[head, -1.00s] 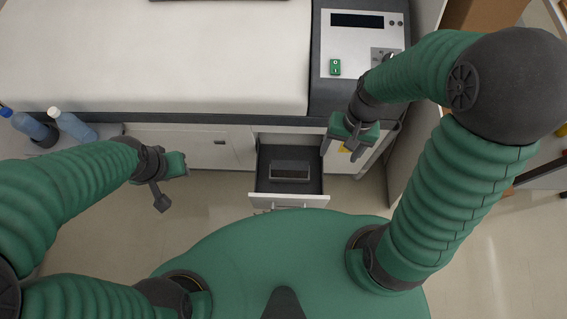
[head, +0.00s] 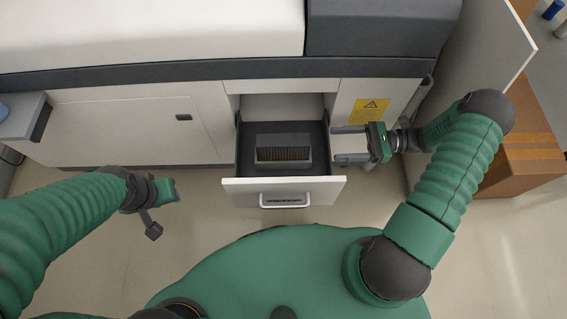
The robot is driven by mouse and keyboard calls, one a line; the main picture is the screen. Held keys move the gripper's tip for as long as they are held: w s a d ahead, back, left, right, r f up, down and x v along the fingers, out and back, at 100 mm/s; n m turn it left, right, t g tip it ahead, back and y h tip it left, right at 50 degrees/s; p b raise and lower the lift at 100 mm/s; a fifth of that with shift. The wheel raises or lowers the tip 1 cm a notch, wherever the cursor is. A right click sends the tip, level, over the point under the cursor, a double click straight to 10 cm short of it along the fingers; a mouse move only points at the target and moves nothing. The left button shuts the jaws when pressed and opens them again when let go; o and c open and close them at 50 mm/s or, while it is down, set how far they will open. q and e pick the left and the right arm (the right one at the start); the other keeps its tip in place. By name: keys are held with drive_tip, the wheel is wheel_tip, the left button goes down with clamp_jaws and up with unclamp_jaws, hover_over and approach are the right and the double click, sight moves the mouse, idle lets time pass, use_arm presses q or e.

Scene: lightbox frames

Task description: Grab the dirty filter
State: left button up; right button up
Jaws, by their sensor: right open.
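The dirty filter (head: 284,154) is a grey rectangular frame with dark brown pleats. It lies in the open drawer (head: 283,190) of the white machine, in the middle of the head view. My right gripper (head: 335,145) is open and empty at the right side of the drawer, its fingers pointing left toward the filter. A gap separates the fingertips from the filter. My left gripper (head: 164,208) is at the lower left, away from the drawer; I cannot tell whether its jaws are open.
The drawer's front panel with a silver handle (head: 284,200) faces me. A yellow warning label (head: 370,110) is on the cabinet above my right gripper. A cardboard box (head: 520,150) stands at the right behind a white panel (head: 480,60). A grey shelf (head: 30,118) juts out at the left.

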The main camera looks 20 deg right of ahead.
drive_tip(key=b, duration=0.2)
approach(283, 142)
drive_tip(key=a, duration=0.1)
drive_tip(key=a+f, duration=0.1)
drive_tip(key=w+a+f, duration=0.1)
drive_tip(key=a, duration=0.1)
drive_tip(key=shift+a, duration=0.1)
drive_tip(key=b+x, duration=0.1)
drive_tip(key=x, duration=0.1)
drive_tip(key=w+b+x, duration=0.1)
drive_tip(key=b+x, duration=0.1)
drive_tip(key=x, duration=0.1)
drive_tip(key=shift+a+f, duration=0.1)
drive_tip(key=shift+a, duration=0.15)
use_arm(q)
drive_tip(key=x, duration=0.2)
drive_tip(key=s+x, duration=0.1)
drive_tip(key=x, duration=0.2)
drive_tip(key=shift+a+f, duration=0.15)
drive_tip(key=shift+f, duration=0.2)
use_arm(e)
clamp_jaws()
